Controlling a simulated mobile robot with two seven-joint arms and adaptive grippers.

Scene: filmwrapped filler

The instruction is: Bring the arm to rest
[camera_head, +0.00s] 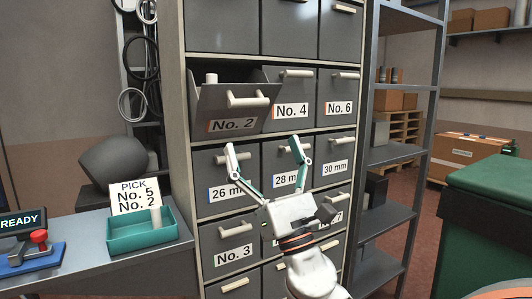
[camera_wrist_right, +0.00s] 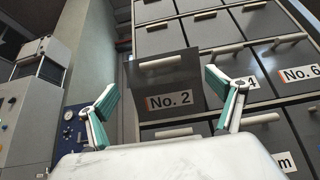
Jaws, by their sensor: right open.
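My right gripper (camera_head: 263,146) is open, with nothing between its fingers, in front of the cabinet at the level of the 26 mm and 28 mm drawers. In the right wrist view its two teal-padded fingers (camera_wrist_right: 161,82) stand wide apart, with the No. 2 drawer beyond them. My left gripper is not in view. The grey drawer No. 2 (camera_head: 222,106) is tipped open, and a pale cylinder (camera_head: 211,78) shows at its top edge. It also shows in the right wrist view (camera_wrist_right: 165,85).
The drawer cabinet (camera_head: 173,70) stands in the middle; its other visible drawers look shut. At left, a table (camera_head: 86,230) holds a teal tray (camera_head: 143,238), a PICK sign (camera_head: 135,197) and a READY display (camera_head: 22,223). Metal shelves (camera_head: 405,95) and a green bin (camera_head: 490,215) stand at right.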

